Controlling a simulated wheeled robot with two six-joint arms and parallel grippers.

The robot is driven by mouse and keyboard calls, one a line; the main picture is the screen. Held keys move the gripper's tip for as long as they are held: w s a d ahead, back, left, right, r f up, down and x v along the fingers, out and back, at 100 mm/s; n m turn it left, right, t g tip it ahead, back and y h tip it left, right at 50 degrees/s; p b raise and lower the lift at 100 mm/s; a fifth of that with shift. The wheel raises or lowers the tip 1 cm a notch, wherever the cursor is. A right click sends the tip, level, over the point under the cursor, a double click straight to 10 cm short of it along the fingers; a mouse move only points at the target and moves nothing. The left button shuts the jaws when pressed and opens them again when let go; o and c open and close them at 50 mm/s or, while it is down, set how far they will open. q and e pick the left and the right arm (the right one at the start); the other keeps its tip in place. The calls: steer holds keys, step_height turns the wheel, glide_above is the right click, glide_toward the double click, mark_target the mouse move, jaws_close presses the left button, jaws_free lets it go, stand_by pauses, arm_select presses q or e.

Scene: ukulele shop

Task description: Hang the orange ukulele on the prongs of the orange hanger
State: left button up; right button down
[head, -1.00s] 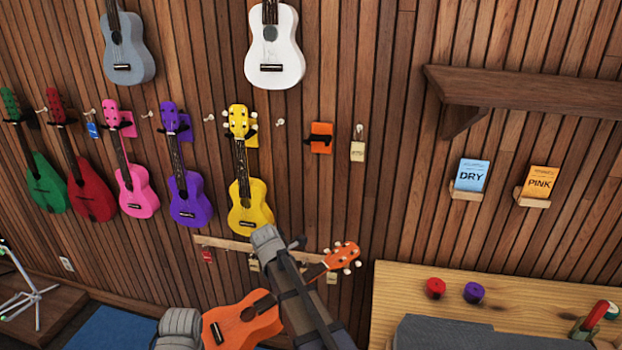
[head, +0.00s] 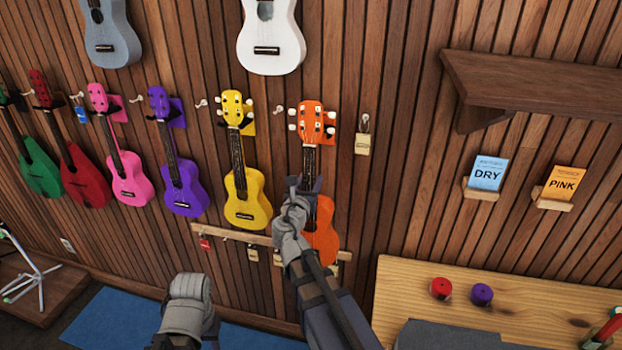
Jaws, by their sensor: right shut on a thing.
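The orange ukulele (head: 320,232) is upright against the wall, head up, in line with the other hung ukuleles. Its headstock (head: 312,121) is at the spot of the orange hanger and covers nearly all of it. I cannot tell whether the neck sits between the prongs. My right gripper (head: 305,186) is shut on the orange ukulele around the lower neck, at the top of the body, and hides part of it. My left gripper (head: 190,288) is low at the bottom, away from the ukulele; its fingers cannot be made out.
The yellow ukulele (head: 247,199) hangs close on the left, with purple, pink, red and green ones beyond. A small tag (head: 362,144) hangs just right of the headstock. A white ukulele (head: 272,42) hangs above. A wooden workbench (head: 400,300) and shelf (head: 540,85) are at the right.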

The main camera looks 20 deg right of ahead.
steer(key=shift+w, duration=0.1)
steer(key=shift+x, duration=1.6)
steer(key=shift+f, duration=0.1)
steer(key=shift+f+b, duration=0.15)
steer(key=shift+b, duration=0.45)
steer(key=shift+t+h+b, duration=0.3)
steer(key=shift+t+b, duration=0.3)
steer(key=shift+b, duration=0.2)
steer(key=shift+d, duration=0.1)
